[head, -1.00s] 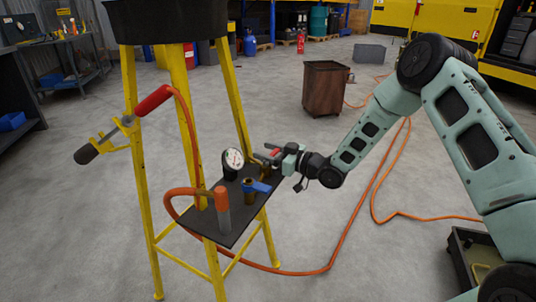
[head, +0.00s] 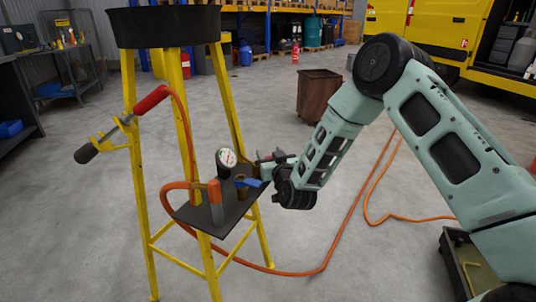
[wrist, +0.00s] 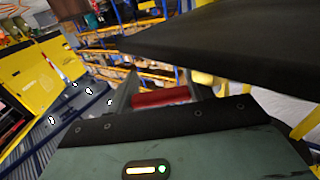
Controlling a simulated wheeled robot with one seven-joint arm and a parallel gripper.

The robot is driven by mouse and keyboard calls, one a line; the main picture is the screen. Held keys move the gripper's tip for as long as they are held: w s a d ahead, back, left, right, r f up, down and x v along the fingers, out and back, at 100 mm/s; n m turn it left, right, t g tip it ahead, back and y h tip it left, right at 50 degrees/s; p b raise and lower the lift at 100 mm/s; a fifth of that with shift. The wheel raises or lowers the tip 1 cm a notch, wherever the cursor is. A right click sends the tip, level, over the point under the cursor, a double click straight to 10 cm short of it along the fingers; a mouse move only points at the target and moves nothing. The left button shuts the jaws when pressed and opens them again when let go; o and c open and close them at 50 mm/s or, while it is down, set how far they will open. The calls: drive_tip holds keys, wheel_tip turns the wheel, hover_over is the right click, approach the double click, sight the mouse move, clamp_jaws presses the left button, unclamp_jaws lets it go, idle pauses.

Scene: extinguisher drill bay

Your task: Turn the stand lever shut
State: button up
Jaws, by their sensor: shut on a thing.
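The yellow stand (head: 190,130) has a dark shelf (head: 225,218). On the shelf are a round white-faced gauge (head: 226,158) and a brass valve with a blue lever (head: 248,182). My gripper (head: 268,160) is at the shelf's right back edge, beside the gauge and behind the blue lever. In the wrist view a red bar (wrist: 160,97), seemingly a lever grip, lies between the fingers of my gripper (wrist: 160,95), which are shut on it. In the head view my gripper and wrist hide the red bar, and its pivot cannot be made out.
A red-handled nozzle (head: 150,99) hangs on the stand's left side, with an orange hose (head: 178,110). A dark basin (head: 165,26) tops the stand. A brown bin (head: 320,92) stands behind my arm. The orange hose crosses the floor (head: 347,235).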

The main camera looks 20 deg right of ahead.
drive_tip(key=shift+s+d+m+h, duration=0.1)
drive_tip(key=shift+s+m+h, duration=0.2)
drive_tip(key=shift+m+h, duration=0.6)
drive_tip(key=shift+h, duration=0.3)
drive_tip(key=o, duration=1.4)
wheel_tip(320, 180, up, 10)
drive_tip(key=shift+p, duration=1.05)
